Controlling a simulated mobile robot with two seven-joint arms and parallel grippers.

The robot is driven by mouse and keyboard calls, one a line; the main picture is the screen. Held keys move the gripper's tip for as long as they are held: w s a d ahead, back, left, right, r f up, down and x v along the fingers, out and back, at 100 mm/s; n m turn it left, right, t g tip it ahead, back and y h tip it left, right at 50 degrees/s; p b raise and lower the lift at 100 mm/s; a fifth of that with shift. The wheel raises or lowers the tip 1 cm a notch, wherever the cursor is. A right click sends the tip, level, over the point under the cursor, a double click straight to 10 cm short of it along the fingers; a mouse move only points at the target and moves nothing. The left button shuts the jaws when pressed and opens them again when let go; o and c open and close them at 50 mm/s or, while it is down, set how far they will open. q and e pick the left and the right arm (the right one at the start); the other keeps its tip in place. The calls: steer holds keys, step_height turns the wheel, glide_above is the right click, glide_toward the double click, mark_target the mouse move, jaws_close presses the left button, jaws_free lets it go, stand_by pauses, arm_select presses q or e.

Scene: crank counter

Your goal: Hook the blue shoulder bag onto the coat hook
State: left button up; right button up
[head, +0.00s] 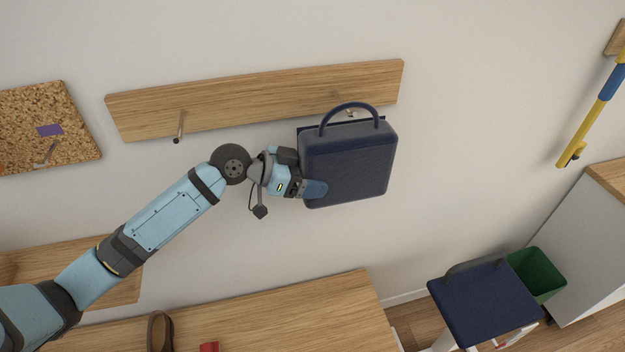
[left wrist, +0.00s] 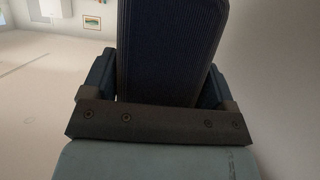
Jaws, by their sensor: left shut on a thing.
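The blue shoulder bag (head: 350,160) is dark blue and boxy, with an arched handle (head: 350,107) on top. It is upright, slightly tilted, in front of the wall below the right end of the wooden rail. My left gripper (head: 312,190) is shut on the bag's lower left side. In the left wrist view the bag (left wrist: 170,50) fills the space between the fingers. One coat hook (head: 348,112) shows through the handle loop, partly hidden; I cannot tell whether the handle rests on it. Another hook (head: 180,127) on the left is bare. My right gripper is not in view.
The wooden rail (head: 240,100) runs along the wall. A cork board (head: 45,125) hangs at left. Below are a wooden bench (head: 290,315) with a brown shoe (head: 160,330), a blue stool (head: 485,300) and a green bin (head: 537,272).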

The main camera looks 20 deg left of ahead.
arm_select(q)
steer(key=shift+w+a, duration=0.2)
steer(key=shift+w, duration=0.15)
stand_by(0.3)
steer(key=shift+w+a+f+b, duration=0.1)
steer(key=shift+b, duration=0.25)
steer(key=shift+w+a+f+b, duration=0.15)
steer(key=shift+w+f+b, duration=0.05)
steer(key=shift+w+b, duration=0.1)
steer(key=shift+w+a+f, duration=0.1)
steer(key=shift+w+f, duration=0.05)
stand_by(0.5)
steer(key=o, duration=1)
